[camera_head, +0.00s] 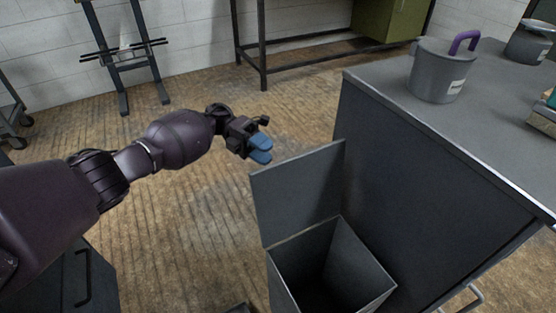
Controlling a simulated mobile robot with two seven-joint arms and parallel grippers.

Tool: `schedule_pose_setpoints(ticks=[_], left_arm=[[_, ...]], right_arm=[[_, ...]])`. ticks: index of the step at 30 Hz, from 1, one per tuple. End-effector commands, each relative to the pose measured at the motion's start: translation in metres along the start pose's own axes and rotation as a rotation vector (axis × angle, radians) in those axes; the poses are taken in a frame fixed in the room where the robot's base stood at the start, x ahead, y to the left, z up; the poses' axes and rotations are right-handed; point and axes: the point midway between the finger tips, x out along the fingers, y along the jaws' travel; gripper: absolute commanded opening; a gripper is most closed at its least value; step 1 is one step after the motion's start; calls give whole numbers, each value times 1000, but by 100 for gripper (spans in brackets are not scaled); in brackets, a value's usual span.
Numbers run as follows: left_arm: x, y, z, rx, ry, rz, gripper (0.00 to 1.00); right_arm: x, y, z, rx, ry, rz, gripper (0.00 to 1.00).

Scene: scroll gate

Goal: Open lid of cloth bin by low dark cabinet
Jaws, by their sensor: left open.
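A dark grey cloth bin (356,262) stands against the side of the low dark cabinet (400,170). Its lid (298,190) stands up, hinged at the bin's far edge, and the dark inside of the bin shows from above. My left gripper (261,149), with blue fingertips, is above and just beyond the raised lid, toward its upper left. It is open and holds nothing. My right gripper is not in view.
A grey bucket with a purple handle (438,72) and another grey container (530,42) stand on the cabinet top. A metal-framed bench (262,50) and a black stand (124,55) are by the back wall. Wooden floor is clear behind the bin.

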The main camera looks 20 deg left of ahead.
Motion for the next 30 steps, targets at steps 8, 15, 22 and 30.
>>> schedule_pose_setpoints(ticks=[8, 15, 22, 30], left_arm=[[-34, 2, 0, -1, 0, -1, 40], [-40, 0, 0, 0, 0, -1, 40], [-39, 0, 0, 0, 0, -1, 40], [-42, -16, 3, 18, -2, 4, 40]], right_arm=[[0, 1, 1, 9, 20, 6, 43], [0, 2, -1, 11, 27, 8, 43], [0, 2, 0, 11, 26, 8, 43], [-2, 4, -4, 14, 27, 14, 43]])
